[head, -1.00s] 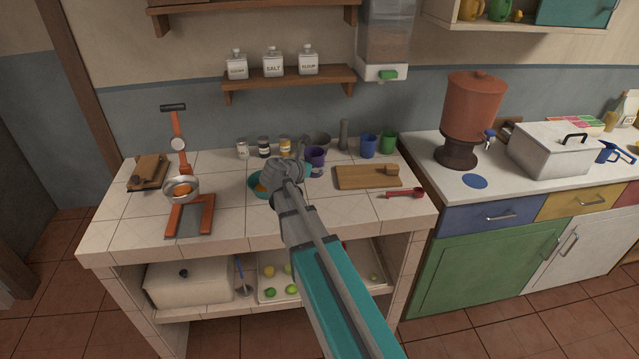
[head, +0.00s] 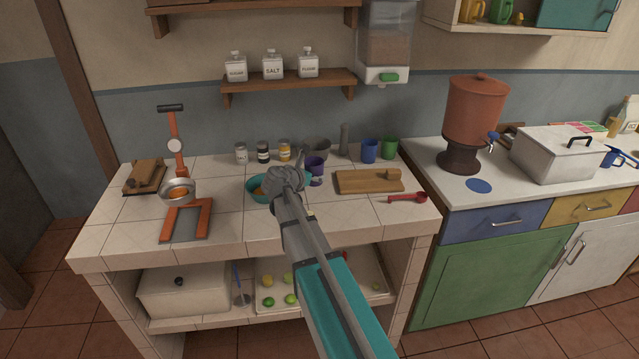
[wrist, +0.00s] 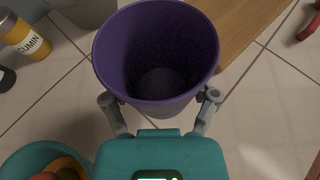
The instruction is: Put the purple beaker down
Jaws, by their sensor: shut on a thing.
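The purple beaker (head: 315,168) is on the right of my gripper's end in the head view, over the back middle of the tiled counter. In the wrist view the purple beaker (wrist: 156,60) is upright and looks empty, with its open mouth toward the camera. My gripper (wrist: 160,108) has a finger on each side of it and is shut on it. In the head view my wrist hides the fingers. I cannot tell whether the beaker's base touches the tiles.
A teal bowl (head: 254,188) with orange things stands left of the beaker. A cutting board (head: 365,182) lies to the right. Behind are a grey cup (head: 321,146), spice jars (head: 284,151), a blue cup (head: 369,150) and a green cup (head: 389,148). Bare tiles (head: 340,213) lie in front.

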